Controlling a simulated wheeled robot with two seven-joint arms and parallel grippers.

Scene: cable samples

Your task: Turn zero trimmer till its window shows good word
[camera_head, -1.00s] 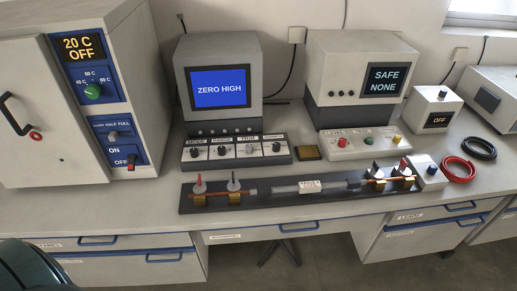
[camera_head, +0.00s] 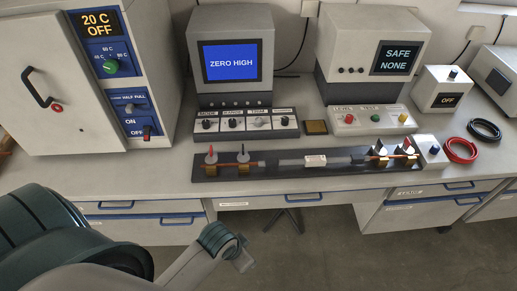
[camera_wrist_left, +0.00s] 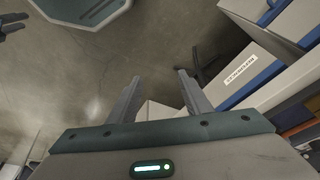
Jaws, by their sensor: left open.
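The meter's blue window (camera_head: 230,62) reads ZERO HIGH. Below it, the sloped control panel (camera_head: 244,125) carries a row of labelled knobs. The labels are too small to tell surely which knob is the zero trimmer; the rightmost knob (camera_head: 284,121) has a label I cannot read. My left gripper (camera_head: 243,259) is low in front of the bench, below the drawer fronts and well away from the knobs. In the left wrist view its two fingers (camera_wrist_left: 160,88) are apart with nothing between them, over floor and drawers. My right gripper is not seen clearly in any view.
A long dark fixture (camera_head: 292,171) with clamps and a cable sample lies in front of the meter. An oven (camera_head: 60,85) stands at left, a tester (camera_head: 370,60) reading SAFE NONE at right. Red (camera_head: 461,150) and black (camera_head: 485,130) cable coils lie farther right.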

